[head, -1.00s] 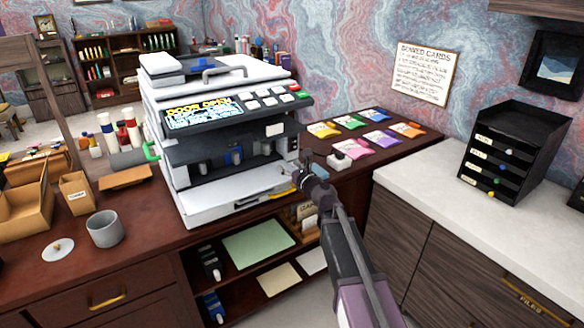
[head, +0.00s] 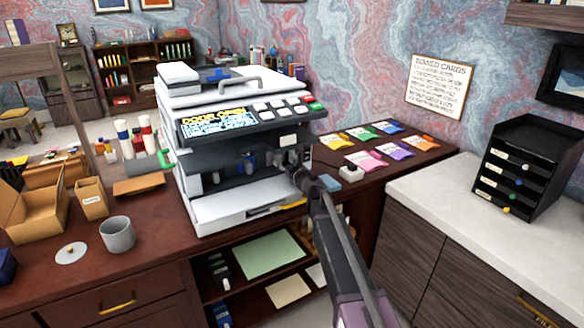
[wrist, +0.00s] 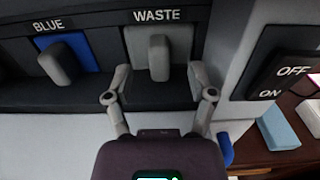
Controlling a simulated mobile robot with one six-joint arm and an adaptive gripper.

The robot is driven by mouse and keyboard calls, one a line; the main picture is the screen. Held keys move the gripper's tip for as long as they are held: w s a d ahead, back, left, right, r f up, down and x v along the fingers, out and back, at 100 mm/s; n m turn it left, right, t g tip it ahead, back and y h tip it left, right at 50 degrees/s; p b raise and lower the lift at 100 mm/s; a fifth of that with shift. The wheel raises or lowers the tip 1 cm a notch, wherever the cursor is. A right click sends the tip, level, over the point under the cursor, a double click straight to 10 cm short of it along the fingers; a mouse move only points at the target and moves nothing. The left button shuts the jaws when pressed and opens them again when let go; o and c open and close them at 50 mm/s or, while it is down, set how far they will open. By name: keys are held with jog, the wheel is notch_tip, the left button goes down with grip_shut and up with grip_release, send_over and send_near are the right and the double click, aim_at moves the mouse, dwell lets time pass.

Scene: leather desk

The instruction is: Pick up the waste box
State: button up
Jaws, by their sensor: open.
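The waste box (wrist: 148,47) is a grey block with a protruding grey handle, seated in its slot under the WASTE label in the wrist view. My gripper (wrist: 162,83) is open, with its two fingers just in front of the box's lower part, one on each side of the handle. I cannot tell if they touch anything. In the head view my gripper (head: 297,170) reaches into the right end of the printer's (head: 235,200) open front bay, and it and the arm hide the waste box there.
A blue cartridge (wrist: 75,50) with a grey handle sits left of the waste box under the BLUE label. An OFF/ON switch (wrist: 285,75) is on the right. Coloured packets (head: 362,160) lie right of the printer.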

jog(key=shift+x, duration=0.85)
grip_shut()
